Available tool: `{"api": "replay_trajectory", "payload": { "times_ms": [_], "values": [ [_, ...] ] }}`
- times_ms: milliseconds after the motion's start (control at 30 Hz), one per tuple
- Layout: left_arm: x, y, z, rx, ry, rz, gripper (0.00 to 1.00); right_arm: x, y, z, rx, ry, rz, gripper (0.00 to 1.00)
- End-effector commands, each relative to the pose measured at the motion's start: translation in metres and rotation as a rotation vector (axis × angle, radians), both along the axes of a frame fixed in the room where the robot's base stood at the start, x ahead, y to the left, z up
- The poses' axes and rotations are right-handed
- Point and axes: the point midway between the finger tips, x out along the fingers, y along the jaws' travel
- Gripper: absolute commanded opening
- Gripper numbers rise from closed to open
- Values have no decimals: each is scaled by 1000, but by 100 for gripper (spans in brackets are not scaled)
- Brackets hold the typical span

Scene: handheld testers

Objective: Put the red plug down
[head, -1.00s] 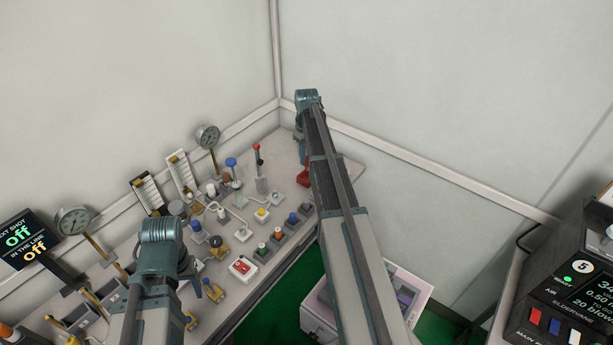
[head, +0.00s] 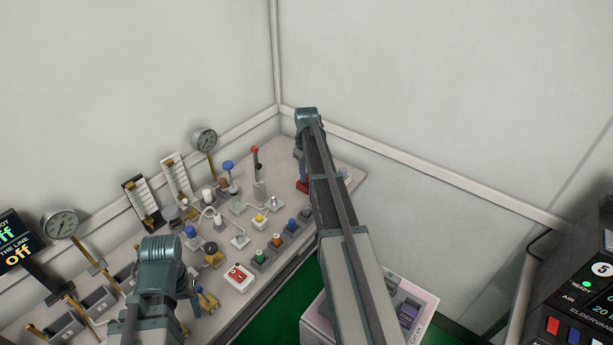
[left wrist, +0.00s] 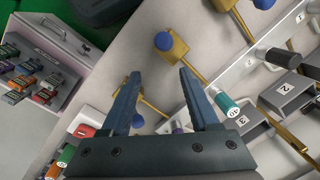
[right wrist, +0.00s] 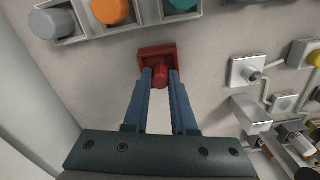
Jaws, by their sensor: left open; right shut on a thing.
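The red plug (right wrist: 158,54) has a square base and a round stub, seen in the right wrist view. My right gripper (right wrist: 160,74) is shut on the stub, with the base beyond the fingertips against the pale bench top. Whether the base touches the bench is hard to tell. In the head view the red plug (head: 302,186) shows at the far right part of the bench, partly behind my right arm. My left gripper (left wrist: 158,78) is open and empty above the bench's near edge, over brass-handled blue-knobbed parts.
A holder with grey, orange and teal knobs (right wrist: 108,12) lies close beyond the plug. White fittings with a cable (right wrist: 248,72) stand to its right in that view. Gauges (head: 61,224) and levers crowd the bench (head: 262,292). A pale box (head: 419,311) stands below it.

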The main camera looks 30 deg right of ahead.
Motion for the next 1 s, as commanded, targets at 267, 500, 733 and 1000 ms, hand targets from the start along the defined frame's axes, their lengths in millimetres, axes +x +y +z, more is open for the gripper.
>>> {"api": "replay_trajectory", "payload": {
  "times_ms": [267, 500, 733, 1000],
  "values": [
    [0, 0, -3, 0, 0, 0, 62, 0, 0, -3, 0, 0, 0, 48],
    [0, 0, -3, 0, 0, 0, 62, 0, 0, -3, 0, 0, 0, 55],
    [0, 0, 1, 0, 0, 0, 62, 0, 0, 1, 0, 0, 0, 55],
    [0, 0, 25, 0, 0, 0, 62, 0, 0, 25, 0, 0, 0, 55]
  ]
}}
